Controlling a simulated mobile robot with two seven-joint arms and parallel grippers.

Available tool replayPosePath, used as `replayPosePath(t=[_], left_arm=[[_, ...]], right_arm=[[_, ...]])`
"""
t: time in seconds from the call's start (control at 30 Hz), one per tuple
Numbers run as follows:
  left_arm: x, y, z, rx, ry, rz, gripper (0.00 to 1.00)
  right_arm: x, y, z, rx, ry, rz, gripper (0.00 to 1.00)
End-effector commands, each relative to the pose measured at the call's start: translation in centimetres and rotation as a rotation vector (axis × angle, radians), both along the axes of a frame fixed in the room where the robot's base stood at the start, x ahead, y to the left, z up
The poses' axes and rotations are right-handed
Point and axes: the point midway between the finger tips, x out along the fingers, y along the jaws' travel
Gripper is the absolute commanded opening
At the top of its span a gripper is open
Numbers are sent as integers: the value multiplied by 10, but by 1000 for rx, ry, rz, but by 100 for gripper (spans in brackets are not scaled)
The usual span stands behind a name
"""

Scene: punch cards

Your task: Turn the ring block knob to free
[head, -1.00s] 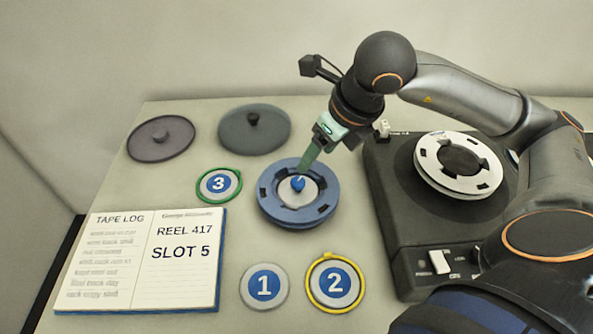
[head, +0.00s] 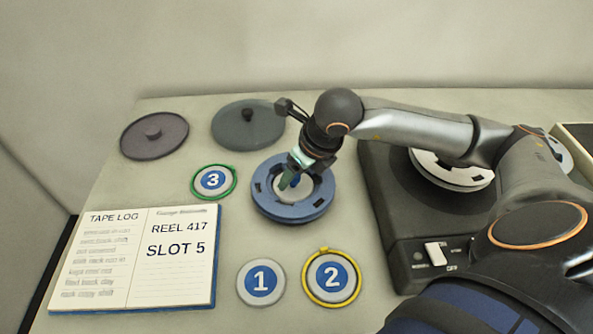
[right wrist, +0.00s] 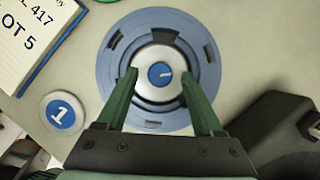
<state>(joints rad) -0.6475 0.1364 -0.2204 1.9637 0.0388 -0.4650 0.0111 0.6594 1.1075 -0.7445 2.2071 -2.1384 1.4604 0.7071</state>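The ring block (head: 285,211) is a round blue ring with slots and a pale centre disc, lying on the table. Its small blue knob (right wrist: 160,74) has a short white mark pointing right in the right wrist view. In the head view the knob (head: 296,180) is partly hidden by my gripper. My right gripper (right wrist: 159,76) points down over the ring block, its green fingers apart on both sides of the knob with gaps to it. In the head view my right gripper (head: 287,181) is over the ring's centre. My left gripper is not in view.
A dark tape machine (head: 387,215) with a white reel (head: 455,176) stands to the right. Discs 1 (head: 261,283), 2 (head: 332,278) and 3 (head: 213,181) lie around the ring. A log book (head: 140,258) is at left; two lids (head: 155,135) (head: 248,127) lie behind.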

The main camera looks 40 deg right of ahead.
Motion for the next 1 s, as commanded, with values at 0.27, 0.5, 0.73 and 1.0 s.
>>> replayPosePath(t=[0.27, 0.5, 0.73, 1.0], left_arm=[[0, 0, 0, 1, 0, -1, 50], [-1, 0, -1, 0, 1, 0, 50], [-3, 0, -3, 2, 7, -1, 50], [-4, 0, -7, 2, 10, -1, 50]], right_arm=[[0, 0, 0, 0, 0, 0, 37], [0, 0, 1, 0, 0, 0, 10], [0, 0, 1, 1, -1, 0, 0], [0, 0, 0, 1, -1, 26, 0]])
